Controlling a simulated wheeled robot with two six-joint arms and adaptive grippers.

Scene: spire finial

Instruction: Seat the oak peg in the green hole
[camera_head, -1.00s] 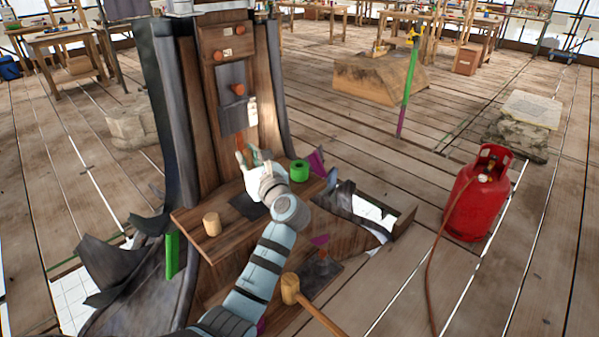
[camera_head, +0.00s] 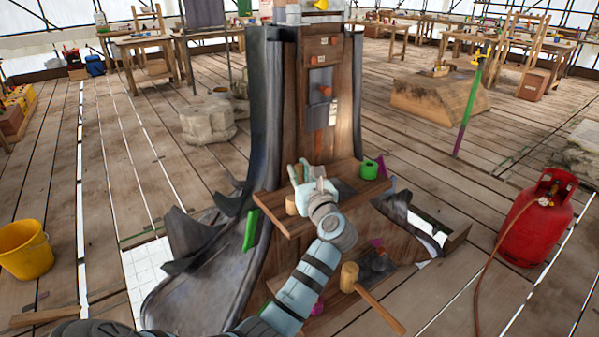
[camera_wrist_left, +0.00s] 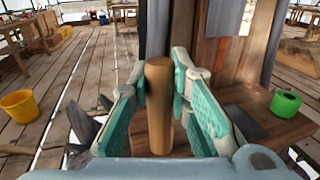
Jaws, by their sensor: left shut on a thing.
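The oak peg (camera_head: 292,205) is a short tan wooden cylinder at the left part of the spire's wooden ledge (camera_head: 274,217). My left gripper (camera_head: 307,178) is shut on it. In the left wrist view the peg (camera_wrist_left: 158,105) stands upright between the teal finger pads. I cannot tell whether its foot touches the ledge. A green ring-shaped piece (camera_head: 370,169) sits at the ledge's right end, apart from the gripper; it also shows in the left wrist view (camera_wrist_left: 286,103). I see no other clear green hole. My right gripper is not in view.
The spire's wooden face (camera_head: 306,130) rises behind the ledge, with orange round pieces on it. A mallet (camera_head: 349,278) lies below. Torn grey sheeting (camera_head: 205,262) hangs at left. A red gas bottle (camera_head: 537,220) stands right, a yellow bucket (camera_head: 25,250) left.

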